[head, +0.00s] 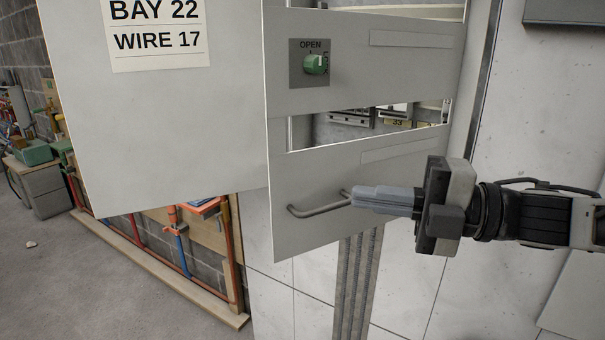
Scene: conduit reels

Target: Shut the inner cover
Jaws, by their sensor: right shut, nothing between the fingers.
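The inner cover (360,77) is a light grey panel in the middle of the head view. It stands ajar at an angle, and parts inside the cabinet show through its slot. It carries a green knob (316,64) by the word OPEN and a grey bar handle (305,213) low on its face. My right gripper (358,197) comes in from the right, its fingers shut with nothing between them. Its fingertips are at the right end of the handle and hide part of it; I cannot tell whether they touch. My left gripper is out of view.
A wide grey outer door (160,130) with a BAY 22 WIRE 17 label hangs open at the left. Grey conduits (357,285) run down below the cover. A pipe frame (182,235) and a grey cabinet (42,188) stand farther left. The floor at lower left is mostly clear.

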